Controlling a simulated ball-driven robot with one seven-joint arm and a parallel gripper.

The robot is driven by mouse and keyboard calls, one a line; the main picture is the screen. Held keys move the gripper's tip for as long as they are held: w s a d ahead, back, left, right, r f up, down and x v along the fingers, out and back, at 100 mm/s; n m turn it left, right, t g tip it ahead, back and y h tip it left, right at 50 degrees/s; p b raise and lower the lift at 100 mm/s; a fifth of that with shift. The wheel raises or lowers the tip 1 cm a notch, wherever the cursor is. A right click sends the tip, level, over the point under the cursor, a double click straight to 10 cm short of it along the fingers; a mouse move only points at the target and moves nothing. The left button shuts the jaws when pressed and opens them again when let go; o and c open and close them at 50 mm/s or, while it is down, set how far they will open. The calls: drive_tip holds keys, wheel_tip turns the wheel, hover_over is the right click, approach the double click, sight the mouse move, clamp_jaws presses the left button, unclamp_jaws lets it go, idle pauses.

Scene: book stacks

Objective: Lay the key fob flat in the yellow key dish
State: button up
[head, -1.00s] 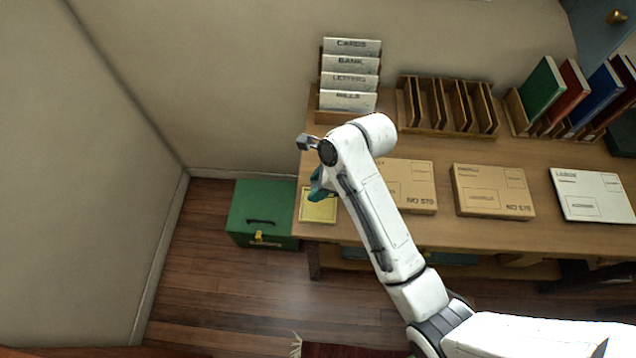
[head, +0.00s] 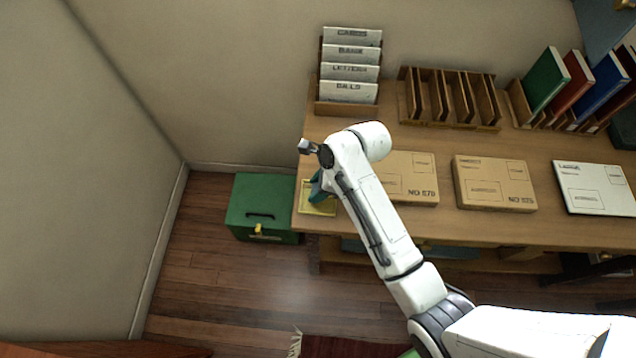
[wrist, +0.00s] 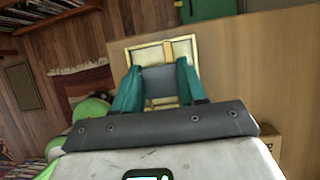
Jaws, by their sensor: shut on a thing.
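The yellow key dish (head: 321,210) lies at the left front corner of the desk in the head view. It also shows in the wrist view (wrist: 129,57), beyond and below my fingers. My gripper (head: 315,194) has teal fingers and hangs over the dish. In the wrist view my gripper (wrist: 159,70) is shut on a dark grey flat piece, which looks like the key fob (wrist: 160,82). The fob is hidden in the head view. I cannot tell whether it touches the dish.
A green box (head: 262,205) stands on the floor left of the desk (head: 330,228). Cardboard parcels (head: 495,183) lie to the right of my arm. A letter rack (head: 349,92) and a slotted wooden rack (head: 450,98) stand at the back.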

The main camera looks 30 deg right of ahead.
drive_tip(key=shift+f, duration=0.1)
drive_tip(key=o, duration=1.3)
drive_tip(key=v, duration=1.1)
drive_tip(key=shift+f, duration=0.1)
drive_tip(key=s+d+f+n+h+b, duration=0.1)
drive_tip(key=s+f+n, duration=0.2)
drive_tip(key=s+n, duration=0.4)
drive_tip(key=s+d+f+n+g+h+b, duration=0.1)
drive_tip(key=s+f+n+h, duration=0.1)
drive_tip(key=s+n, duration=0.5)
drive_tip(key=s+d+f+n+h+b, duration=0.1)
drive_tip(key=s+f+n, duration=0.3)
drive_tip(key=n, duration=0.6)
drive_tip(key=shift+s+d+n+g+h+b, duration=0.2)
drive_tip(key=shift+s+b, duration=0.1)
drive_tip(key=shift+s, duration=0.4)
drive_tip(key=shift+s+d+n+g+h+b, duration=0.15)
drive_tip(key=shift+s+b, duration=0.15)
drive_tip(key=shift+s, duration=0.4)
